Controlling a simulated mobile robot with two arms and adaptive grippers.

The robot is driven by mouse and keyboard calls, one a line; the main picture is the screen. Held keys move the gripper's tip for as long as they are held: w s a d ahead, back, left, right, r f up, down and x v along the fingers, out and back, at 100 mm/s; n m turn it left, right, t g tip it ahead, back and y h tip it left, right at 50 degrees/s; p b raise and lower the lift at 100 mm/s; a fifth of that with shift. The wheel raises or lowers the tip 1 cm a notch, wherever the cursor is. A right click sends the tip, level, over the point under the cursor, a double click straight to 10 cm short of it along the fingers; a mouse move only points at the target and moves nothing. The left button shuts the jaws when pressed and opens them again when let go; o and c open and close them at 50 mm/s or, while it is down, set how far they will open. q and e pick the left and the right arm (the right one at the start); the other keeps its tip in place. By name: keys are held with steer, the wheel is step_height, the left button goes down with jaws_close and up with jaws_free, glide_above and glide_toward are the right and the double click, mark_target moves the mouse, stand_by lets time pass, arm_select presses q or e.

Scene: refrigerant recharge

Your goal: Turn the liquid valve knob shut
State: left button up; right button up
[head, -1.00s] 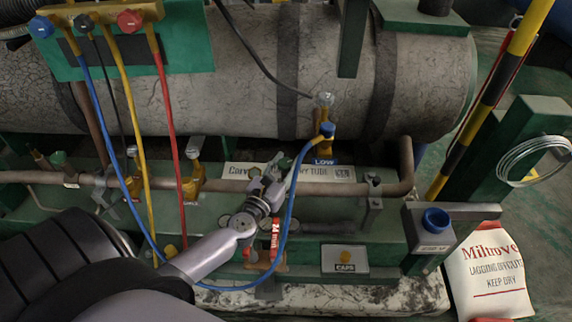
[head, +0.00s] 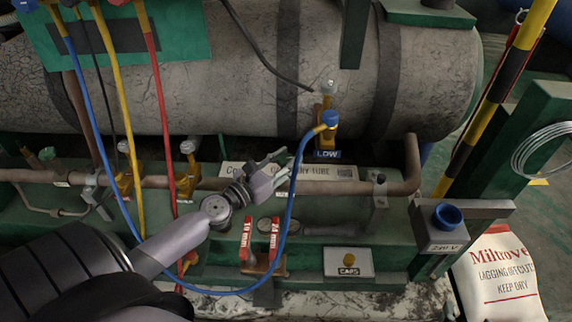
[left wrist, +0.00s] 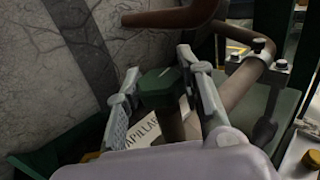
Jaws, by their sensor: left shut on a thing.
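A dark green faceted knob (left wrist: 160,88) on a pipe-like stem sits between the two fingers in the left wrist view. My left gripper (left wrist: 157,90) is shut on it. In the head view, my left gripper (head: 276,165) is over the horizontal pipe, in front of the "capillary tube" label, and its fingers hide most of the knob there. I cannot tell how far the knob is turned. My right gripper is not in view.
A blue hose (head: 289,215) loops close to the right of my gripper, up to the LOW port (head: 328,125). Red-handled wrenches (head: 247,240) stand below. A brass valve (head: 187,178) is at left.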

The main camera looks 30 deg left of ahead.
arm_select(q)
steer(key=shift+f+m+h+b, duration=0.2)
steer(key=shift+m+h+b, duration=0.4)
steer(key=shift+b, duration=0.5)
steer(key=shift+r+m+g+h+b, duration=0.15)
steer(key=shift+m+g+h+b, duration=0.25)
steer(key=shift+h+b, duration=0.5)
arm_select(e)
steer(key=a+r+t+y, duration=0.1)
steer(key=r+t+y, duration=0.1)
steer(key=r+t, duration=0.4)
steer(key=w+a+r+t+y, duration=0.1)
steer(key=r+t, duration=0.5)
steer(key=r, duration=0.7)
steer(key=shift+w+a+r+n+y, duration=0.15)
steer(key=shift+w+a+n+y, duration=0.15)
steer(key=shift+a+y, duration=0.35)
arm_select(q)
steer(key=o, duration=1.2)
steer(key=v, duration=1.2)
steer(key=shift+r, duration=0.1)
